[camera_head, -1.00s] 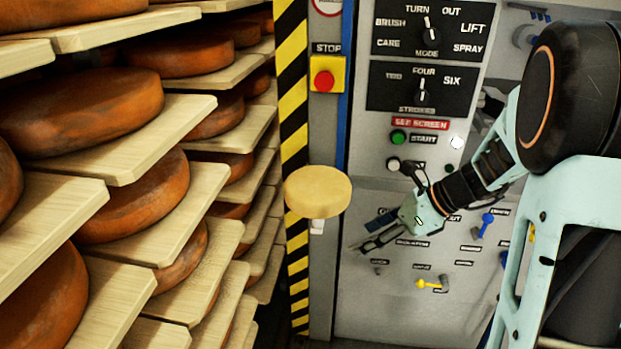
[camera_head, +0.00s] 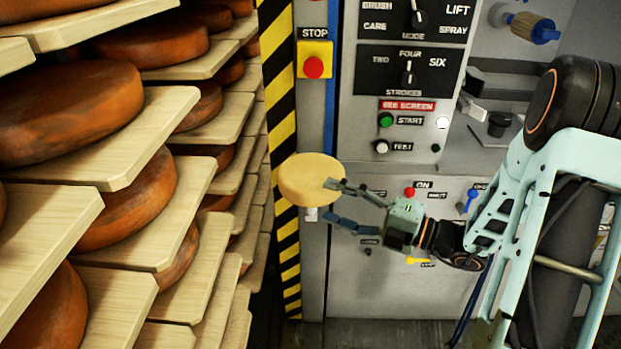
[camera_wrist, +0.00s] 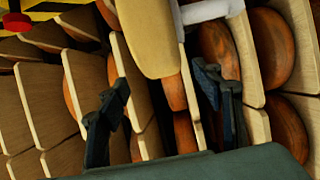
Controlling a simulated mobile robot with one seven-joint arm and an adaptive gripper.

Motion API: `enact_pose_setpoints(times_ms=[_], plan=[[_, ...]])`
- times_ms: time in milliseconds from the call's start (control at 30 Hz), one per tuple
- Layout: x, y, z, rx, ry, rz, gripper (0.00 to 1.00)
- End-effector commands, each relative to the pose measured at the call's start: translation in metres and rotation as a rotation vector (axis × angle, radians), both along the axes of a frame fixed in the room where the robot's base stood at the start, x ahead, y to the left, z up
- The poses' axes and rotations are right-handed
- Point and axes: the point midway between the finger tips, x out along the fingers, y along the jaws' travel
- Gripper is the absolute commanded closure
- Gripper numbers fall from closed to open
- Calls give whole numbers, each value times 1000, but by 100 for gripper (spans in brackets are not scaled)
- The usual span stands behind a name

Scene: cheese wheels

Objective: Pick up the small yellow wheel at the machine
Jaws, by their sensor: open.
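The small yellow wheel (camera_head: 309,179) is at the machine's left edge, in front of the striped post, below the red stop button. In the wrist view the pale yellow wheel (camera_wrist: 150,36) shows at the top centre, ahead of and between the spread fingers. My gripper (camera_head: 339,203) is open and empty, pointing left at the wheel. Its upper finger overlaps the wheel's right edge in the head view; I cannot tell whether it touches. The lower finger is below and to the right of the wheel. It also shows in the wrist view (camera_wrist: 166,88).
Wooden shelves (camera_head: 130,222) with several large orange-brown wheels (camera_head: 70,112) fill the left side. The machine's grey control panel (camera_head: 345,270) stands behind my gripper, with a red stop button (camera_head: 314,67), knobs and small levers. A white bar (camera_wrist: 211,11) is beside the wheel.

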Motion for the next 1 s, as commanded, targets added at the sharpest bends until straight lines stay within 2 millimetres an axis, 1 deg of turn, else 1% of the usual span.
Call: enact_pose_setpoints(times_ms=[167,433,567,767,1000], plan=[[6,12,-1,-1,0,2,40],[26,45,-4,-3,-1,4,40],[30,52,-4,-2,-1,1,40],[30,52,-4,-2,-1,1,40],[30,52,-4,-3,-1,1,65]])
